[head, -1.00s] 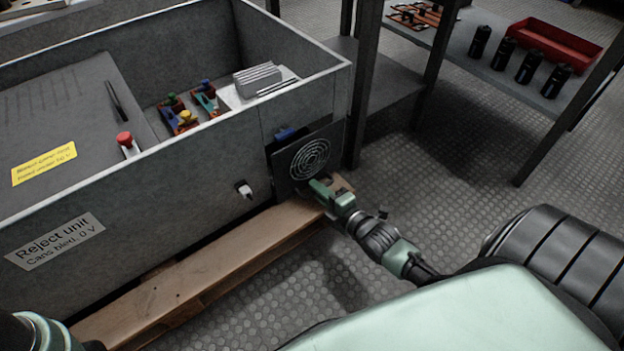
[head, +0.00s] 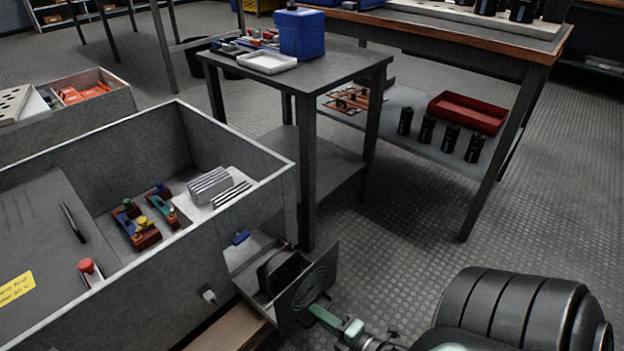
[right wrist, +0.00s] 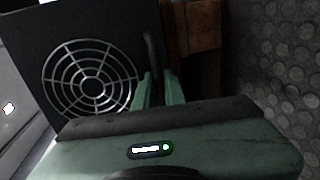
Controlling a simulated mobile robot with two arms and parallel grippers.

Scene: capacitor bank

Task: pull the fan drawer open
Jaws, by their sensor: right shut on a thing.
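The fan drawer (head: 309,290) stands pulled out from the end of the grey cabinet (head: 262,215). Its dark front plate carries a round fan grille, and the black fan body (head: 283,270) shows in the gap behind it. My right gripper (head: 318,312) is at the lower right of the front plate. In the right wrist view the gripper (right wrist: 160,88) is shut on the drawer's dark handle (right wrist: 152,55), beside the fan grille (right wrist: 92,82). My left gripper is not in view.
A wooden pallet (head: 232,329) lies under the cabinet. A dark table (head: 345,68) with a blue box (head: 301,33) stands behind it. A shelf with black capacitors (head: 449,137) and a red tray (head: 467,112) is at the right. The floor right of the drawer is clear.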

